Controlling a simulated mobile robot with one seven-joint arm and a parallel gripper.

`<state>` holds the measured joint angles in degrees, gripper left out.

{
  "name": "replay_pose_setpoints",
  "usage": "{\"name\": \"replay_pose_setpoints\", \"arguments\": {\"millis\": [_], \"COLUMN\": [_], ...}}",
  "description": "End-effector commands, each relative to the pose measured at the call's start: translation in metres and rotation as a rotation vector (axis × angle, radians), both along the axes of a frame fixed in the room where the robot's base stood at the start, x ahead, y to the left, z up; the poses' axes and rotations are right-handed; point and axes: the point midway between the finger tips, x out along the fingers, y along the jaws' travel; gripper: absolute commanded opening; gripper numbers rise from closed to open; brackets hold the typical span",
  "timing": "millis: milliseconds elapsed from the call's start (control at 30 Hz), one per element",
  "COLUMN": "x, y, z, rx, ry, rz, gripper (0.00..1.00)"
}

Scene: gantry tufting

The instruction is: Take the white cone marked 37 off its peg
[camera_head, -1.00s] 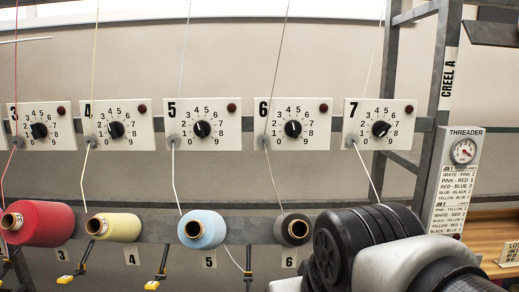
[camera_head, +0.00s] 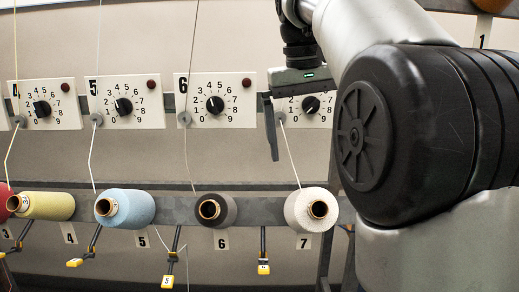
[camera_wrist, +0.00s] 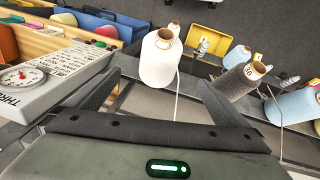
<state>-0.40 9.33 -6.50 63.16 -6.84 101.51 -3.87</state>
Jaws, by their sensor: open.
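The white cone (camera_head: 306,211) sits on its peg above the 7 tag, its brown core end facing me. In the wrist view the white cone (camera_wrist: 158,62) shows ahead of my gripper, between the lines of the two fingers. I cannot read its number clearly. My gripper (camera_head: 271,128) is open and empty, up in front of the number 7 dial plate, above and slightly left of the cone. One finger shows in the head view; both fingers (camera_wrist: 160,84) show spread in the wrist view. The cone's peg is hidden inside it.
A dark grey cone (camera_head: 216,210), a blue cone (camera_head: 127,208) and a yellow cone (camera_head: 48,206) stand along the rail to the left. A thread (camera_head: 289,157) runs from the 7 plate down to the white cone. The threader box (camera_wrist: 45,85) is left in the wrist view.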

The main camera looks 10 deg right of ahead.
Motion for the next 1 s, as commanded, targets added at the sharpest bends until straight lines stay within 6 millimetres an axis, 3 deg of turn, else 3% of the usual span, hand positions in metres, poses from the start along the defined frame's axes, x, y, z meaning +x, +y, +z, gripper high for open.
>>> {"name": "replay_pose_setpoints", "arguments": {"millis": [167,700,1000], "x": [0.003,0.011,0.015], "y": [-0.003,-0.018,-0.024], "z": [-0.016,-0.12,-0.161], "rx": [-0.002,-0.001,-0.001], "ry": [0.005,0.005,0.003], "rz": [-0.002,-0.002,-0.002], "gripper": [1.0,1.0,1.0]}}
